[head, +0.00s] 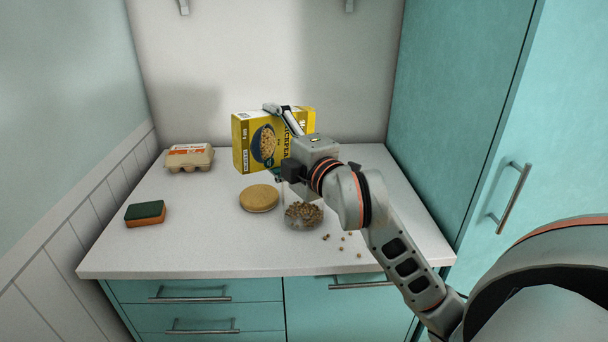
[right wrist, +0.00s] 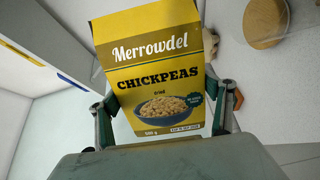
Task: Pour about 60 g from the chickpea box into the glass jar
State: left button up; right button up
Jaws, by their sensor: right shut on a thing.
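The yellow chickpea box (head: 242,140) is held above the counter. In the head view it is turned onto its side, with the top end of its printing to the right. My right gripper (head: 283,142) is shut on it, and the right wrist view shows the box front (right wrist: 158,85) between the two fingers. The glass jar (head: 304,216) stands on the counter below the box's right end, with chickpeas in its lower part. My right arm hides part of the jar and of the box's right end. No falling chickpeas can be made out. My left gripper is out of view.
A round tan lid (head: 259,198) lies left of the jar. Several loose chickpeas (head: 343,239) lie on the counter (head: 200,235) to its right. A green and orange sponge (head: 145,213) and an egg carton (head: 189,158) are at the left. A tall teal cabinet (head: 455,90) bounds the right.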

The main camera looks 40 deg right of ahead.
jog(key=shift+d+r+m, duration=0.55)
jog(key=shift+m, duration=0.35)
dwell(1.5)
